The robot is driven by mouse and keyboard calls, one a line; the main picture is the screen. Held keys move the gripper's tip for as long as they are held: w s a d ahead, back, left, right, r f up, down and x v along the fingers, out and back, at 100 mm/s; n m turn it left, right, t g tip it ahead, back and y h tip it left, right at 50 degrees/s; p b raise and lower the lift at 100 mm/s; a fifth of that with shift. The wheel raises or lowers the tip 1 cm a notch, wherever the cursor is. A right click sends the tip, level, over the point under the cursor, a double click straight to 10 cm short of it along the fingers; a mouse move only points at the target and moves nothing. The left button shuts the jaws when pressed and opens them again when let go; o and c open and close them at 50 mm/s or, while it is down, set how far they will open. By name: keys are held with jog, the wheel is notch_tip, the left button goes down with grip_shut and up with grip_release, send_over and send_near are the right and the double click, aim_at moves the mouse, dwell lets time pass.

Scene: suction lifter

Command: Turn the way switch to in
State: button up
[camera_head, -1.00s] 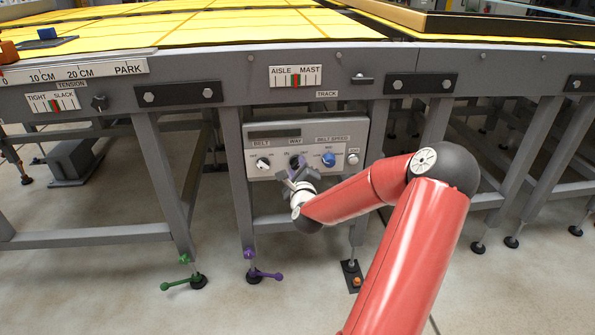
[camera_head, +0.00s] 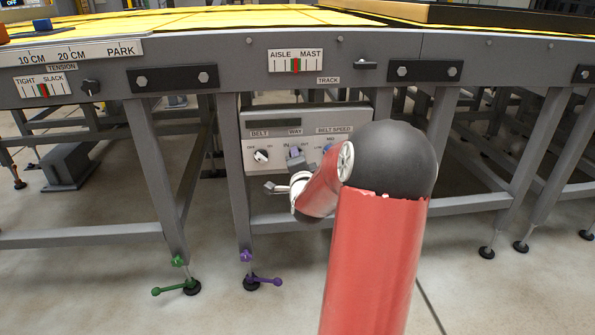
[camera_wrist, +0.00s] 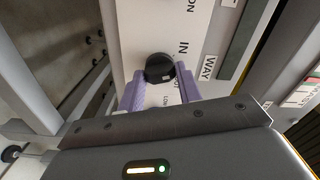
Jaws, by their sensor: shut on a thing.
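The way switch is a black round knob (camera_wrist: 158,67) on a light panel, below the word WAY in the head view. The word IN shows beside it in the wrist view. My gripper (camera_wrist: 161,76) has its two purple fingers on either side of the knob and is shut on it. In the head view my gripper (camera_head: 295,154) is at the panel and covers most of the way switch. A small light mark shows on the knob's edge, but I cannot tell for sure which way the switch points.
The control panel (camera_head: 255,178) also carries a belt knob (camera_head: 261,156) to the left and a blue belt speed knob (camera_head: 327,149) to the right, partly behind my arm. Grey table legs (camera_head: 238,205) stand close by. A purple lever (camera_head: 265,281) is near the floor.

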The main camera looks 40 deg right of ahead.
jog(key=shift+f+n+b, duration=0.15)
jog(key=shift+n+b, duration=2.65)
jog(key=shift+b, duration=0.05)
jog(key=o, duration=1)
jog(key=shift+v, duration=3.9)
